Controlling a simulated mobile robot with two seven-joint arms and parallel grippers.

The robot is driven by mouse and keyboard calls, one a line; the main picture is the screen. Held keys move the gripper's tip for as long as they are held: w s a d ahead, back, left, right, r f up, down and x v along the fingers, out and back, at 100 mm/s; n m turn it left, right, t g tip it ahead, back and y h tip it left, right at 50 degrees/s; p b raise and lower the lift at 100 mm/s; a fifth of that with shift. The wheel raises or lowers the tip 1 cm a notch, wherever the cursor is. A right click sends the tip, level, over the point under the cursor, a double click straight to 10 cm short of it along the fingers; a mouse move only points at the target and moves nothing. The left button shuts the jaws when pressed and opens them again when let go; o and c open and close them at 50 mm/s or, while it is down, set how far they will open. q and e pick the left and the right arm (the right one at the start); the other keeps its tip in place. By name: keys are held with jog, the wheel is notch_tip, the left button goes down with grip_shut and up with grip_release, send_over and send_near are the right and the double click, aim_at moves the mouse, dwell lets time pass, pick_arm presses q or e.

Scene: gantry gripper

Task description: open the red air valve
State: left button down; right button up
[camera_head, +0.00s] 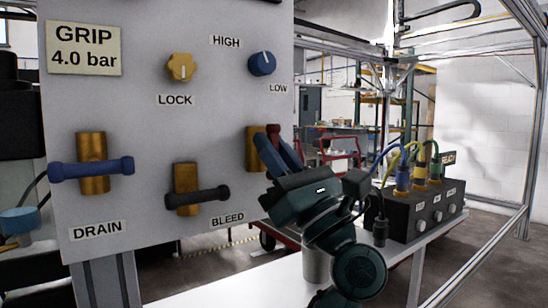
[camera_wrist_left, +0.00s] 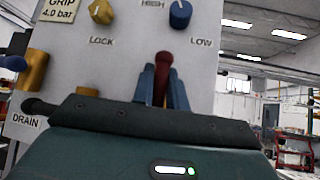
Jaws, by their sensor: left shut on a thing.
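The red valve handle (camera_head: 273,132) is at the right edge of the grey panel, beside its brass body (camera_head: 253,150). Only its top end shows in the head view; my gripper hides the rest. My left gripper (camera_head: 279,150) comes up from the lower right with its blue fingers at the handle. In the left wrist view the red handle (camera_wrist_left: 163,62) stands upright between the two fingers (camera_wrist_left: 163,85), which are shut on it. Its lower part and any label below are hidden by the gripper. My right gripper is not in view.
Left of the red valve are a black-handled BLEED valve (camera_head: 197,197) and a blue-handled DRAIN valve (camera_head: 92,167). Above are a yellow LOCK knob (camera_head: 180,67) and a blue HIGH/LOW knob (camera_head: 262,64). A dark connector box (camera_head: 415,213) with cables stands on the bench at right.

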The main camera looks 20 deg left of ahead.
pick_arm(q)
jog(key=shift+r, duration=0.1)
jog(key=c, duration=1.4)
grip_release()
